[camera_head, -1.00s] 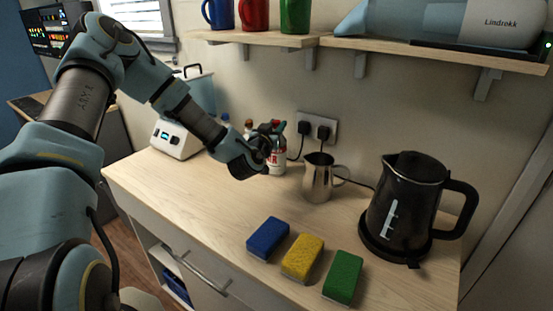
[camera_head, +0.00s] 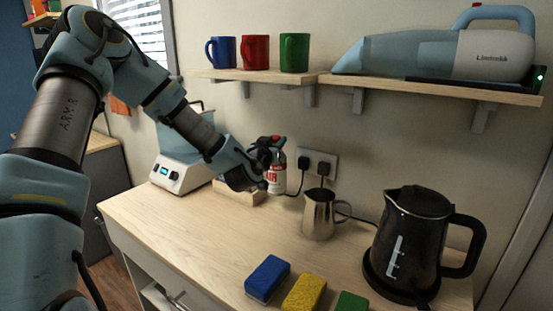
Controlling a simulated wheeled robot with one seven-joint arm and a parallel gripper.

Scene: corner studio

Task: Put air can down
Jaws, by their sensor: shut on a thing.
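The air can (camera_head: 276,180) is white and red with a dark top and a red cap. It is upright at the back of the wooden counter (camera_head: 190,228), left of the metal pitcher. My gripper (camera_head: 262,165) reaches in from the left and is shut on the can, hiding part of its left side. The fingertips are small and partly hidden. I cannot tell whether the base of the can touches the counter.
A metal pitcher (camera_head: 318,216) and a black kettle (camera_head: 410,235) stand to the right. Blue (camera_head: 267,278), yellow (camera_head: 304,294) and green (camera_head: 351,302) sponges lie in front. A low wooden box (camera_head: 238,192) and a white appliance (camera_head: 180,173) are at left. A shelf (camera_head: 300,78) hangs above.

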